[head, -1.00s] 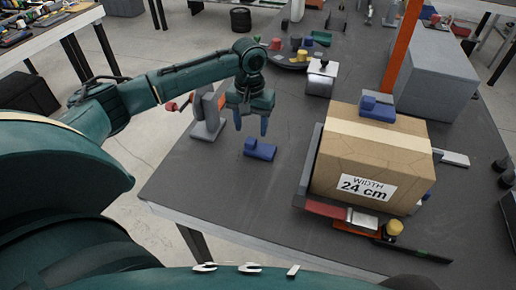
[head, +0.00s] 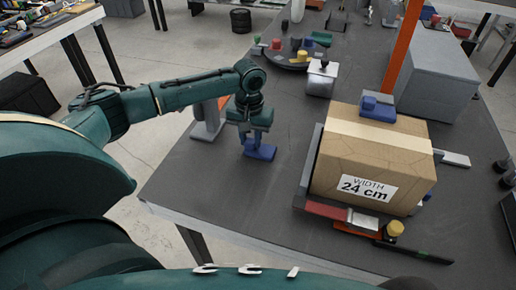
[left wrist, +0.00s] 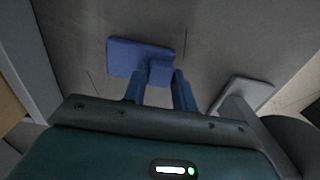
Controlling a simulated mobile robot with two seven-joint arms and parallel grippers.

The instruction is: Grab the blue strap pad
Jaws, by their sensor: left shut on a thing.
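The blue strap pad (head: 262,153) lies on the dark grey table, left of the cardboard box. It has a flat base and a raised block. My left gripper (head: 256,138) points down over it, with its fingers around the raised block. In the left wrist view the pad (left wrist: 135,58) shows beyond the fingertips, and the fingers (left wrist: 160,85) are close on either side of its raised block. The left gripper is shut on the pad, which appears to rest on the table. My right gripper is not in view.
A grey stand (head: 207,122) is just left of my gripper. The table in front of the pad is clear.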

